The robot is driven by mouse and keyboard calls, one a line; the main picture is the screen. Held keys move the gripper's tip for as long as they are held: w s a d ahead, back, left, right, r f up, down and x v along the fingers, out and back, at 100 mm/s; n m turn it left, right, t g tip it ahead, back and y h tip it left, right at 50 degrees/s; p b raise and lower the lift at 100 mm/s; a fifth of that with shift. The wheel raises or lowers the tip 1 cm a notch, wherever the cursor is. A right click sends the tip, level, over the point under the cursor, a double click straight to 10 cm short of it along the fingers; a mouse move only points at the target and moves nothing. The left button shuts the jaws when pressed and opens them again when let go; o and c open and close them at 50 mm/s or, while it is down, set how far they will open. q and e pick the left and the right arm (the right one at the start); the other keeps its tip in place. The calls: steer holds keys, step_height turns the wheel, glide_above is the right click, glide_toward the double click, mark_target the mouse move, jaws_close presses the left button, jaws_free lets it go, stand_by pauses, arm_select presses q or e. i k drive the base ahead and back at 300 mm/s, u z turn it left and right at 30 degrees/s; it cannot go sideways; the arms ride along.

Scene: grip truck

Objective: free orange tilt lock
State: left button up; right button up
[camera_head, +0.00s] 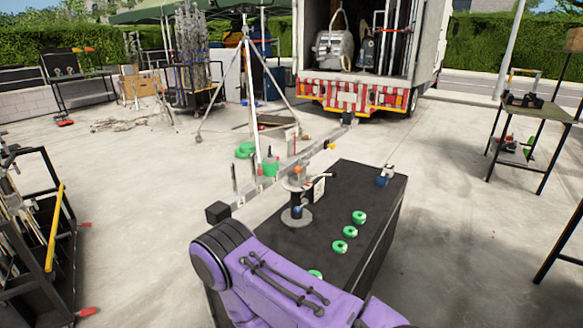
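A tilt head (298,196) with a round grey base stands on top of a black case. A long grey beam (270,178) runs across its upper part, from a black block at the near left toward the truck. A small orange-red part (297,169), perhaps the orange tilt lock, shows near the top of the head; it is too small to tell its setting. A blue knob (298,209) sits lower down. A purple arm link of mine fills the bottom middle, in front of the case. Neither gripper can be made out.
The black case (372,205) carries several green rings (350,232) and a small blue-and-white item (384,176). A silver tripod (247,80) stands behind the beam. A cart (35,235) is at left, a side table (537,108) at right. Open concrete surrounds the case.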

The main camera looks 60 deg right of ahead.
mark_target(305, 163)
steer(key=u, duration=0.05)
steer(key=i, duration=1.55)
steer(key=z, duration=1.9)
